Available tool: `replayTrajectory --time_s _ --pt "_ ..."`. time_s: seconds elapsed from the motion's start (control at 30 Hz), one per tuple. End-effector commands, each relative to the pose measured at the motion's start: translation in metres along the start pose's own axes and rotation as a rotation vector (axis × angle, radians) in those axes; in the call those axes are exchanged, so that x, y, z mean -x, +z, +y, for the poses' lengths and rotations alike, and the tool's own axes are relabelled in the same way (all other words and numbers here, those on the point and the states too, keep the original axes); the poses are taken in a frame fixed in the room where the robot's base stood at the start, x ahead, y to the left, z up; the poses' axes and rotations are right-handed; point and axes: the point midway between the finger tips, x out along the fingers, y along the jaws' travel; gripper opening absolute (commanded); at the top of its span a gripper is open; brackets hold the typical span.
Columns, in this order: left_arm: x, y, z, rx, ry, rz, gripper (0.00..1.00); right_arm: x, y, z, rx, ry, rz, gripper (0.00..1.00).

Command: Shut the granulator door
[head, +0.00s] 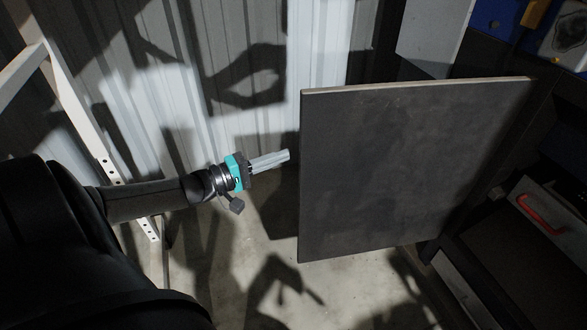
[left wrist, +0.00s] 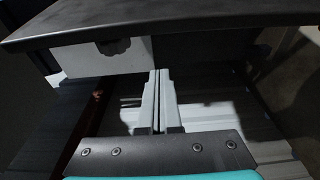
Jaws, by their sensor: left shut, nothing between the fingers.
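The granulator door (head: 408,165) is a large dark grey panel standing open in the head view. Its right side meets the dark machine frame (head: 510,135), and its free edge is on the left. My left gripper (head: 287,155) points right, with its pale fingers shut and empty. Its tips are just left of the free edge in the picture, with a small gap. In the left wrist view, the shut fingers (left wrist: 160,76) point towards a dark panel edge (left wrist: 180,16) across the top, apparently the door. My right gripper is out of view.
A corrugated metal wall (head: 318,50) stands behind. A pale perforated frame (head: 84,122) is at the left, near my left arm. A red handle (head: 541,214) shows on the machine at the right. Bare concrete floor (head: 245,255) lies below the gripper.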

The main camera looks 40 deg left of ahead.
Motion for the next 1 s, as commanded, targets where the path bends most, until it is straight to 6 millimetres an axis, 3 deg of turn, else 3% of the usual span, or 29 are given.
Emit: replayTrajectory --time_s 0.27,0.6,1.0 --pt "-0.034 0.000 -0.001 -0.002 0.004 0.000 0.00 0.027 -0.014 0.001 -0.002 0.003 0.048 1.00" --pt "-0.019 0.033 -0.001 0.002 -0.001 -0.001 0.00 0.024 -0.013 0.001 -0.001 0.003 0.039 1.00" --pt "-0.017 0.038 0.000 -0.001 -0.001 0.000 0.00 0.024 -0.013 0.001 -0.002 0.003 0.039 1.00"
